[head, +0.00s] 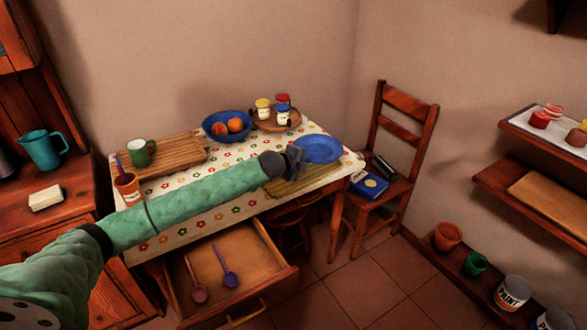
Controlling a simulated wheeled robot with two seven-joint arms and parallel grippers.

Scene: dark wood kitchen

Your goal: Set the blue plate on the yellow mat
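The blue plate (320,148) is at the right end of the flowered tablecloth. The yellow mat (312,180) lies on the near right part of the table, just in front of the plate in the picture and partly hidden by my arm. My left gripper (298,156) is at the plate's left rim, over the mat's far edge. Its fingers are small and dark, and I cannot tell if they are closed on the rim. I also cannot tell whether the plate rests on the table or is slightly above it. My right gripper is not in view.
A blue bowl with orange fruit (228,125), a round tray with jars (290,124), a board (180,152) with a green mug (141,153), and a terracotta cup (128,187) stand on the table. An open drawer (235,275) juts out below. A chair (395,150) stands right.

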